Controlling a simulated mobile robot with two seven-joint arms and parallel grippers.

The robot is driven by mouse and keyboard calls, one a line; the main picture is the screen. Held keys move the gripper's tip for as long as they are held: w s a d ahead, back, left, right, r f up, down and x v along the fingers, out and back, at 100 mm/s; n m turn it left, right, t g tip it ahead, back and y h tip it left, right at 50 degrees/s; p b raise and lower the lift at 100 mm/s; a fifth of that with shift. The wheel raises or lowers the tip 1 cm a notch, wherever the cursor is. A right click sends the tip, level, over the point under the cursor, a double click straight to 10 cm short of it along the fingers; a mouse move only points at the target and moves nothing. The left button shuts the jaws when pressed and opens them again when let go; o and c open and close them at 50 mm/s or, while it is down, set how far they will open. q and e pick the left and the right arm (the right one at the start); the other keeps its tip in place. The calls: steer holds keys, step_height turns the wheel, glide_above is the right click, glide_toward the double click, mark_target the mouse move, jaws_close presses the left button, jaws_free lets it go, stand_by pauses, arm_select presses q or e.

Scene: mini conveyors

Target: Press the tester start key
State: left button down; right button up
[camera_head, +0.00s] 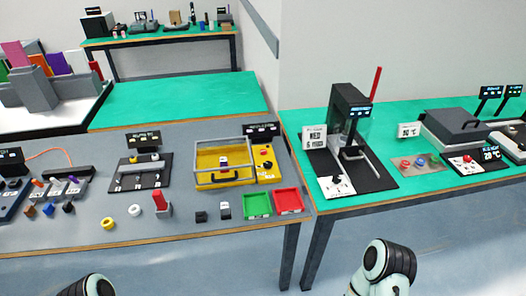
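Several small devices with dark label displays stand on the tables, and the labels are too small to read, so I cannot tell surely which is the tester. A yellow device (210,178) with a clear-walled cover frame stands on the grey table. Its yellow side panel (266,165) carries a dark knob and a small red button. A dark board with switches (140,171) stands left of it. On the right green table a black base with a red button (467,159) sits before a grey lidded box (455,127). Neither gripper is in view; only parts of my arms show at the bottom edge.
A black tower machine (349,107) stands on the right green table (412,182). Green (257,205) and red (289,201) trays lie at the grey table's front right corner, near loose small parts. A gap separates the two tables. The middle green table (185,97) is clear.

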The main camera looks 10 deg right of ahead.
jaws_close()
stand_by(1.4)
